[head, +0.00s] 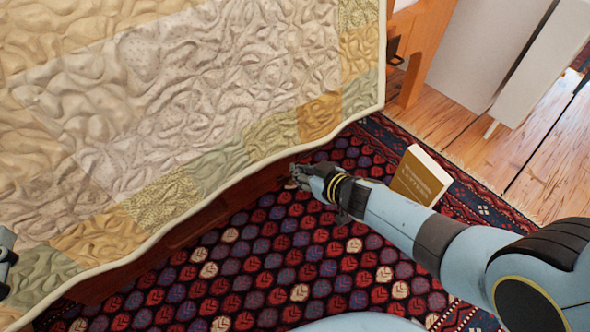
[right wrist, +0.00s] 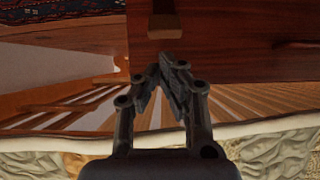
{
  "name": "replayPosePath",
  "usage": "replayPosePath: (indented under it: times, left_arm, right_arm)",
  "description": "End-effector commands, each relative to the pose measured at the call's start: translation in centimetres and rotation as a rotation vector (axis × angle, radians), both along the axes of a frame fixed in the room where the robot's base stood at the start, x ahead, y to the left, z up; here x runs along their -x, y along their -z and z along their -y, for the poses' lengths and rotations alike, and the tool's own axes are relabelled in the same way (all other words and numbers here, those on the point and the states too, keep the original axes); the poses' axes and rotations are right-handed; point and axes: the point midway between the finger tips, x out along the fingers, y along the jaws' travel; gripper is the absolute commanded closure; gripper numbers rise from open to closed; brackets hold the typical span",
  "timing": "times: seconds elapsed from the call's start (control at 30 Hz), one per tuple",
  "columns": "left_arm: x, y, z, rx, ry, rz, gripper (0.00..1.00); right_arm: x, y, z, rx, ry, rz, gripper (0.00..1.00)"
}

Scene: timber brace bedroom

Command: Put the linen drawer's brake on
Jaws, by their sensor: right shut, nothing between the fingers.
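The linen drawer (head: 185,232) is a dark red wooden front low under the quilted bed, partly hidden by the overhanging quilt. It also shows in the right wrist view (right wrist: 235,50). A small brown wooden piece (right wrist: 164,18) sits on it there; I cannot tell for sure that it is the brake. My right gripper (head: 296,174) is at the drawer's right end, by the quilt's edge. In the right wrist view its fingers (right wrist: 170,62) are shut and empty, close to the wooden piece; contact cannot be told. A bit of my left gripper (head: 5,250) shows at the left edge.
The quilt (head: 190,90) hangs over the drawer. A patterned red and blue rug (head: 270,270) covers the floor. A book (head: 420,177) stands on the rug beyond my right forearm. An orange wooden post (head: 415,65) and pale panels (head: 490,45) are at the upper right.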

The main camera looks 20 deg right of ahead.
Motion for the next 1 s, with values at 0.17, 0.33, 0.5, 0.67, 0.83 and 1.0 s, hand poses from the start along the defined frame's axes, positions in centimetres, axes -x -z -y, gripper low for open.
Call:
replayPosePath:
  times: [0.17, 0.33, 0.5, 0.67, 0.83, 1.0]
  left_arm:
    - [-1.5, -3.5, 0.4, -0.002, 0.018, 0.153, 0.60]
    - [-2.3, -6.9, 0.8, -0.002, 0.036, 0.294, 0.60]
    - [-2.6, -9.4, 1.1, -0.002, 0.048, 0.400, 0.60]
    - [-2.6, -10.5, 1.2, -0.003, 0.056, 0.449, 0.60]
    - [-2.6, -10.8, 1.2, -0.002, 0.057, 0.461, 0.60]
    - [-2.6, -10.8, 1.2, -0.003, 0.057, 0.460, 0.60]
  right_arm:
    - [-0.7, 0.7, -0.3, 0.000, 0.001, -0.001, 1.00]
    - [-1.3, 1.1, -0.5, 0.001, 0.000, -0.002, 1.00]
    - [-1.8, 1.3, -0.7, 0.000, 0.001, -0.001, 1.00]
    - [-2.1, 1.4, -0.8, 0.000, 0.000, -0.001, 1.00]
    - [-2.1, 1.3, -0.8, 0.000, 0.000, 0.000, 1.00]
    - [-2.1, 1.3, -0.8, 0.000, 0.000, 0.000, 1.00]
